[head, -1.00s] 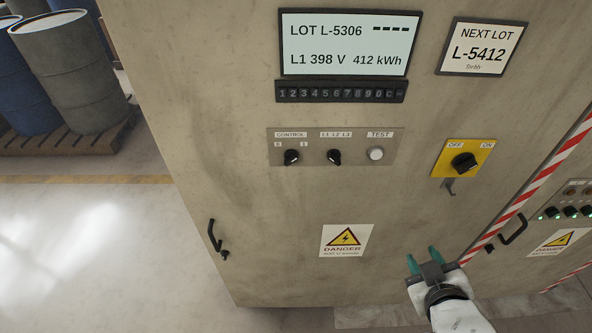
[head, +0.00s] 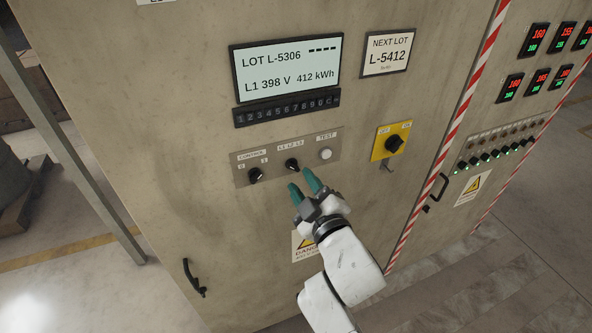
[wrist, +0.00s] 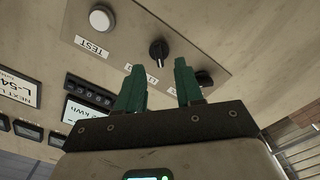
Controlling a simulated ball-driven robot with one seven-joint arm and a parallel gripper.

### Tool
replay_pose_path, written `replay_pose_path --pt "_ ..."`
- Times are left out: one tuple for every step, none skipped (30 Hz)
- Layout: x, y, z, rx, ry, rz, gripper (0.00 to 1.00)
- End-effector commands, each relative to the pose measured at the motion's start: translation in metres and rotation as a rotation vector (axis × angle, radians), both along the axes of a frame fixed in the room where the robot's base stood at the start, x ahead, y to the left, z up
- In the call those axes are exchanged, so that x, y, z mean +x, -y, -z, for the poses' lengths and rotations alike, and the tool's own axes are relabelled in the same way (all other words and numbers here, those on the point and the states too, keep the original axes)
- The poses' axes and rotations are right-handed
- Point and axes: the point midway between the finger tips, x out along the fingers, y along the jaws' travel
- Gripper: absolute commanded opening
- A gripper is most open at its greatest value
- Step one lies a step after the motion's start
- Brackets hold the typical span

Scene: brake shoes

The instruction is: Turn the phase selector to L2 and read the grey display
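The phase selector (head: 292,164) is a small black knob under the label L1 L2 L3 on the cabinet's grey control plate. It also shows in the wrist view (wrist: 159,50), beyond my fingertips. The grey display (head: 287,68) reads LOT L-5306, L1 398 V and 412 kWh, with dashes at its top right. My gripper (head: 304,184) has green fingers, parted and empty, just below the selector and apart from it in the head view. In the wrist view my gripper (wrist: 158,72) has a clear gap between its fingers.
The CONTROL knob (head: 256,174) is left of the selector and the pale TEST button (head: 326,154) right. A keypad (head: 287,110) sits under the display. A yellow OFF/ON switch (head: 392,143) and a NEXT LOT L-5412 sign (head: 388,52) are further right.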

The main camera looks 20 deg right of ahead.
Motion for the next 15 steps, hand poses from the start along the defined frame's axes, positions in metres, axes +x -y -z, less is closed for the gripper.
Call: replay_pose_path --pt "0.009 0.0 -0.003 0.0 0.001 0.0 0.36" --pt "0.014 0.0 -0.002 0.0 0.001 0.001 0.36" --pt "0.019 0.0 -0.002 0.0 0.001 0.0 0.36" --pt "0.023 0.0 -0.001 0.0 0.001 0.001 0.36" --pt "0.026 0.0 -0.001 0.0 -0.001 0.001 0.36" --pt "0.03 0.0 -0.001 0.0 -0.001 0.001 0.36" --pt "0.033 0.0 -0.001 0.0 -0.001 0.001 0.36" --pt "0.035 0.0 -0.001 0.0 0.0 0.001 0.36" --pt "0.037 0.001 0.0 0.0 -0.001 0.001 0.36" --pt "0.038 0.0 0.0 0.0 -0.001 0.001 0.36" --pt "0.039 0.001 0.0 0.0 -0.001 0.001 0.36" --pt "0.04 0.001 0.0 0.0 -0.001 0.001 0.36" --pt "0.04 0.0 0.0 0.0 -0.001 0.001 0.36" --pt "0.041 0.0 0.0 0.0 -0.001 0.001 0.36" --pt "0.041 0.001 0.0 0.0 -0.001 0.001 0.36"
